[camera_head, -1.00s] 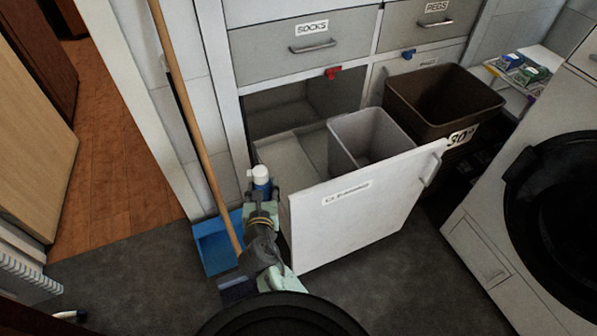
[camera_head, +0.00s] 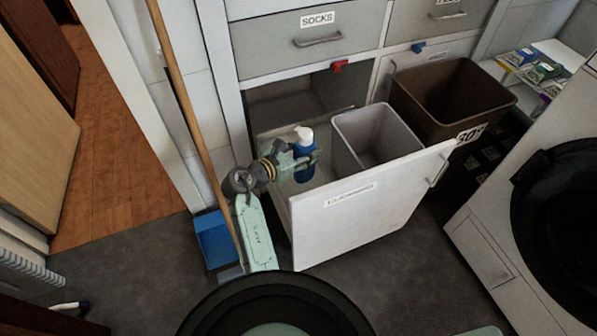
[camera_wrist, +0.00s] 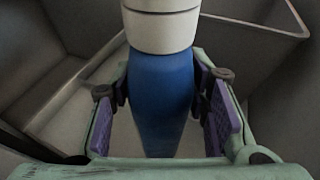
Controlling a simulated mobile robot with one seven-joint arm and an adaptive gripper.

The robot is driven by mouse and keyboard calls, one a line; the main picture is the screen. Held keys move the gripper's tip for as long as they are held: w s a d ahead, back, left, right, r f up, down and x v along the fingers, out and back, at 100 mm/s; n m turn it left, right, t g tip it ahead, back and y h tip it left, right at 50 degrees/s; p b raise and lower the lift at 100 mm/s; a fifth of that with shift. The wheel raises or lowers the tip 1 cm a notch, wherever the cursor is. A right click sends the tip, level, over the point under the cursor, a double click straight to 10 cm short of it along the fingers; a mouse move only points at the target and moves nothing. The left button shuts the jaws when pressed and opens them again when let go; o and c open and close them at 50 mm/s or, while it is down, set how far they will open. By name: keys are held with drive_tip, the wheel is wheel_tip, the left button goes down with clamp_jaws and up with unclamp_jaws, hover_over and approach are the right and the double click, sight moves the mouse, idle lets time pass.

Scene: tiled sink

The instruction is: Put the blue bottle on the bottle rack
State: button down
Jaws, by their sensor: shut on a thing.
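The blue bottle (camera_head: 304,153) has a white cap and is upright over the open drawer labelled as cleaning (camera_head: 347,212). My gripper (camera_head: 301,158) is shut on the bottle. In the wrist view the blue bottle (camera_wrist: 160,95) fills the middle, with purple finger pads (camera_wrist: 165,106) on both sides of it and its white top towards the upper edge. The drawer's interior lies around and below it. I cannot tell whether the bottle's base touches the drawer floor. No part is clearly recognisable as a bottle rack.
A grey bin (camera_head: 372,140) stands in the drawer right of the bottle. A brown basket (camera_head: 452,98) stands further right. A broom handle (camera_head: 185,105) and blue dustpan (camera_head: 214,240) are on the left. Grey floor (camera_head: 130,265) is open at lower left.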

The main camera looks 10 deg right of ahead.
drive_tip(key=shift+w+d+f, duration=0.15)
drive_tip(key=shift+f, duration=0.05)
wheel_tip(320, 180, down, 10)
drive_tip(key=shift+r+b, duration=0.2)
drive_tip(key=shift+b, duration=0.45)
drive_tip(key=c, duration=0.9)
unclamp_jaws()
drive_tip(key=v, duration=1.2)
